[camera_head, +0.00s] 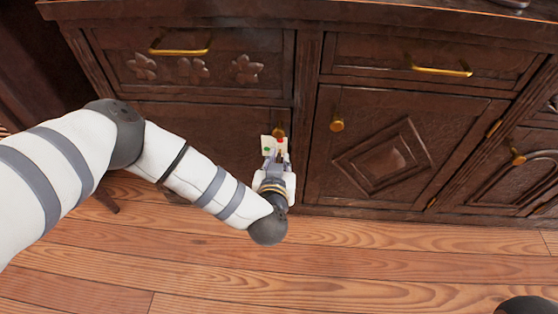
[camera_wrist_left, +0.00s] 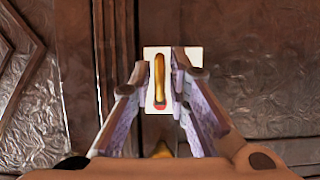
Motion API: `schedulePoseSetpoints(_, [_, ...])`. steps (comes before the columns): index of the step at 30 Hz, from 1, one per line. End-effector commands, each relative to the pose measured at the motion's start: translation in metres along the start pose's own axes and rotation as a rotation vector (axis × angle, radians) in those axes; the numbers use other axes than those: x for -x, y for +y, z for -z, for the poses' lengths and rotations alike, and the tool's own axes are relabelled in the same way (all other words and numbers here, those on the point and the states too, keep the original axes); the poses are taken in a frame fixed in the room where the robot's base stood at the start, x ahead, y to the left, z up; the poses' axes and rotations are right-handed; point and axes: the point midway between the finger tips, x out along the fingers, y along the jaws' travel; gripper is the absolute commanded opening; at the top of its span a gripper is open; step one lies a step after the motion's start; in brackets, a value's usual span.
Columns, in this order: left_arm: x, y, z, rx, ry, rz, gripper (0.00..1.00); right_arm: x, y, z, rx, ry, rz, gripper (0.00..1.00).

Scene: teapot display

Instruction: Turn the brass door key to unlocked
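The brass key (camera_wrist_left: 159,80) stands upright in the left wrist view, on a small white plate (camera_wrist_left: 150,54). Its lower end there is in line with a red mark (camera_wrist_left: 160,107). In the head view the plate (camera_head: 265,142) is on the dark cabinet door, with the red mark at its upper right and a green mark (camera_head: 267,150) at its left. My left gripper (camera_wrist_left: 160,73) is open, with one finger on each side of the key and gaps showing. The right finger covers part of the plate, and the green mark does not show there.
A brass knob (camera_head: 278,131) sits just above the plate, and another knob (camera_head: 337,125) is on the door to the right. Drawers with brass handles (camera_head: 180,51) are above. The wooden floor (camera_head: 330,265) in front is mostly clear.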

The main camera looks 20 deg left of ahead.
Motion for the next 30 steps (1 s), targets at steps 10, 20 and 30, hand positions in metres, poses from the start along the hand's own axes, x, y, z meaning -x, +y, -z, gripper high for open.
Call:
schedulePoseSetpoints(10, [0.001, 0.000, -0.001, 0.007, -0.001, -0.003, 0.00, 0.000, 0.000, 0.000, -0.001, 0.001, 0.000, 0.40])
schedulePoseSetpoints(20, [0.001, -0.001, 0.001, 0.141, 0.000, -0.059, 0.00, 0.007, 0.000, -0.002, -0.002, 0.017, 0.001, 0.40])
schedulePoseSetpoints(30, [0.000, -0.003, -0.001, 0.429, -0.001, -0.178, 0.00, 0.013, -0.001, -0.003, -0.004, 0.033, 0.002, 0.40])
